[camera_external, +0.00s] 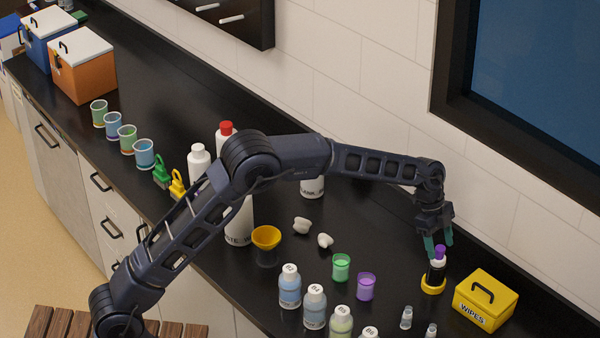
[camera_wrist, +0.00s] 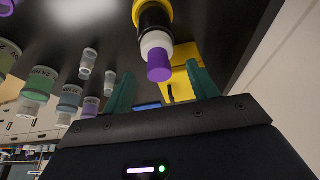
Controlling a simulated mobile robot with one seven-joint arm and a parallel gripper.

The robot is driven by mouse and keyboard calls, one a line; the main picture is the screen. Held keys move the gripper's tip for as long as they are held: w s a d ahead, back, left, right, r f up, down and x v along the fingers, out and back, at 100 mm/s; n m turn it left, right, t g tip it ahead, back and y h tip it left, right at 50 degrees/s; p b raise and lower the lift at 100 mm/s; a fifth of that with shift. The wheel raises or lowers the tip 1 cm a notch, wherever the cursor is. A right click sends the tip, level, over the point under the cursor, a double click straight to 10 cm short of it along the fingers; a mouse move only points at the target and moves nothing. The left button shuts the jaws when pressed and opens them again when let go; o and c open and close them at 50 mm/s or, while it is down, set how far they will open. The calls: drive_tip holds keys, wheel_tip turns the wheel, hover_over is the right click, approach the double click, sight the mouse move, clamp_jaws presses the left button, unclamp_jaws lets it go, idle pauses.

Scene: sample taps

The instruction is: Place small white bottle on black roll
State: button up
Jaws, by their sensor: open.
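The small white bottle (camera_external: 438,263) with a purple cap sits upright on top of the black roll (camera_external: 436,274), which has a yellow base. In the wrist view the white bottle (camera_wrist: 157,44) is seen cap first, with the black roll (camera_wrist: 154,18) behind it. My gripper (camera_external: 438,243) is open, with its teal fingers at the height of the purple cap. In the wrist view my gripper (camera_wrist: 160,70) has one finger on each side of the cap, with gaps visible. I cannot tell how deep the bottle lies between the fingers.
A yellow wipes box (camera_external: 485,300) stands close to the right of the roll. A purple cup (camera_external: 366,286) and a green cup (camera_external: 341,267) stand to the left. Small bottles (camera_external: 406,318) and several labelled bottles (camera_external: 315,307) are at the front. The wall is behind.

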drive_tip(key=v, duration=0.9)
drive_tip(key=w+a+r+n+t, duration=0.1)
drive_tip(key=w+a+r+n, duration=0.3)
drive_tip(key=a, duration=0.6)
drive_tip(key=w+a+r+n+t, duration=0.1)
drive_tip(key=w+a+r+n, duration=0.1)
drive_tip(key=w+a+r, duration=0.6)
drive_tip(key=a+r+n+t, duration=0.25)
drive_tip(key=a+n, duration=0.45)
drive_tip(key=a, duration=2)
drive_tip(key=s+a+n+t+y, duration=0.1)
drive_tip(key=s+a+n, duration=0.25)
drive_tip(key=a, duration=0.65)
drive_tip(key=s+a+n+t, duration=0.1)
drive_tip(key=s+a+n, duration=0.25)
drive_tip(key=a, duration=0.75)
drive_tip(key=s+a+f+n+y, duration=0.1)
drive_tip(key=s+a+f+n, duration=0.2)
drive_tip(key=s+a, duration=0.4)
drive_tip(key=s+a+f+n+t+y, duration=0.1)
drive_tip(key=s+a+f+n, duration=0.3)
drive_tip(key=s+a, duration=0.3)
drive_tip(key=shift+s+a, duration=0.2)
drive_tip(key=shift+s, duration=0.05)
